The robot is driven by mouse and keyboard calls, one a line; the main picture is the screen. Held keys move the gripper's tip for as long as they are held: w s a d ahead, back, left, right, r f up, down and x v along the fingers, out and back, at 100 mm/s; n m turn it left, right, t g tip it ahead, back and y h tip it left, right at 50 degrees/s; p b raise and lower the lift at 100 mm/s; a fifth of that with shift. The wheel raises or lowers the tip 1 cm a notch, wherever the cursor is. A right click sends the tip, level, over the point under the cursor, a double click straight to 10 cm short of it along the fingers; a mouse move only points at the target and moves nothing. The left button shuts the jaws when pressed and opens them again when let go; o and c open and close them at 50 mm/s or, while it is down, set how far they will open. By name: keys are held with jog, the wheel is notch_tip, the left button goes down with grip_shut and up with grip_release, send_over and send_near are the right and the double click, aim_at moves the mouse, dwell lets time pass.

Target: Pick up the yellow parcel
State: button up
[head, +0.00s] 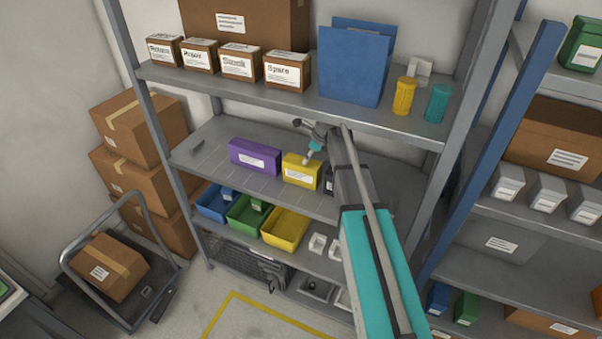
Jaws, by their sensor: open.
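The yellow parcel (301,171) is a small box with a white label, on the middle shelf (207,152) of the grey rack. My gripper (306,152) is open and sits at the parcel's upper right, over or just in front of it. Whether it touches the parcel cannot be told from this view. A purple parcel (255,157) with a white label stands just left of the yellow one. A dark item (329,180) stands close to the right, partly hidden by my arm.
The upper shelf (330,111) with small labelled boxes and a blue folder (353,64) lies above my gripper. Blue, green and yellow bins (285,229) stand on the shelf below. A trolley with a carton (108,267) stands lower left.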

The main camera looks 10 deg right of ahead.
aim_at(302, 167)
jog(key=shift+b+x, duration=0.65)
jog(key=shift+x, duration=0.25)
jog(key=shift+f, duration=0.1)
jog(key=shift+b+x, duration=2.35)
jog(key=shift+x, duration=0.2)
jog(key=shift+w, duration=0.1)
jog(key=shift+f, duration=0.15)
jog(key=c, duration=1)
